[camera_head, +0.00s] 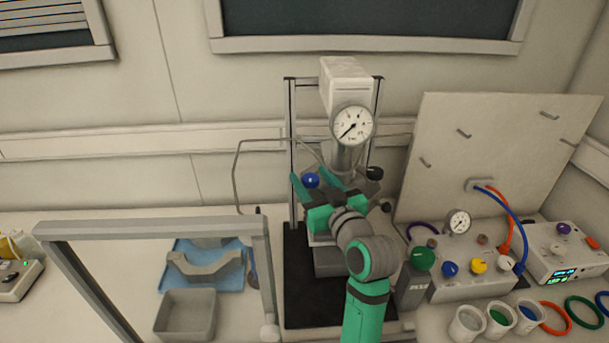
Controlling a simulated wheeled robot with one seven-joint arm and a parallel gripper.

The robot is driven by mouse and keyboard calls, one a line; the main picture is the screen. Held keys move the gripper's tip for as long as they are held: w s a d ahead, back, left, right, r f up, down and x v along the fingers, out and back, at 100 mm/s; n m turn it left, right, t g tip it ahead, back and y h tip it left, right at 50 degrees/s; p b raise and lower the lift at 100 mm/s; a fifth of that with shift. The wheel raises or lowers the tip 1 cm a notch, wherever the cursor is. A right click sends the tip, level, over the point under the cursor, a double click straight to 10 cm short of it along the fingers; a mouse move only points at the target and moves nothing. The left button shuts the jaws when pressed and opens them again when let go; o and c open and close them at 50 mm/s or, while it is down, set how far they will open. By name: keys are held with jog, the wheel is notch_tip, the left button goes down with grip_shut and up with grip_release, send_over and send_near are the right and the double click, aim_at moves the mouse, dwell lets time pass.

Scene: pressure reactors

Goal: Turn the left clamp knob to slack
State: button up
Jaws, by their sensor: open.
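The pressure reactor (346,90) stands on a black base between two upright posts, with a round dial gauge (352,124) on its front. A blue round knob (310,180) shows at its left side, apparently the left clamp knob. A black knob (375,173) is at the right side. My gripper (309,176) is open, with its green fingers on either side of the blue knob in this view. I cannot tell whether they touch it. My gripper and wrist hide the clamp and the vessel's lower part.
A grey-framed clear screen (150,228) stands at the front left, close to my arm. Behind it are a blue tray (232,270) and a grey bin (186,315). At right are a valve box (455,285), several cups and coloured rings, and a leaning panel (490,150).

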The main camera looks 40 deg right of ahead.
jog(key=shift+w+a, duration=0.1)
jog(key=shift+w, duration=0.1)
jog(key=shift+c, duration=0.7)
jog(key=c, duration=0.9)
jog(key=shift+n+y, duration=0.5)
jog(key=shift+y, duration=0.3)
jog(key=shift+w, duration=0.1)
jog(key=shift+n+y, duration=0.3)
jog(key=shift+y, duration=0.2)
jog(key=o, duration=1)
jog(key=shift+o, duration=0.2)
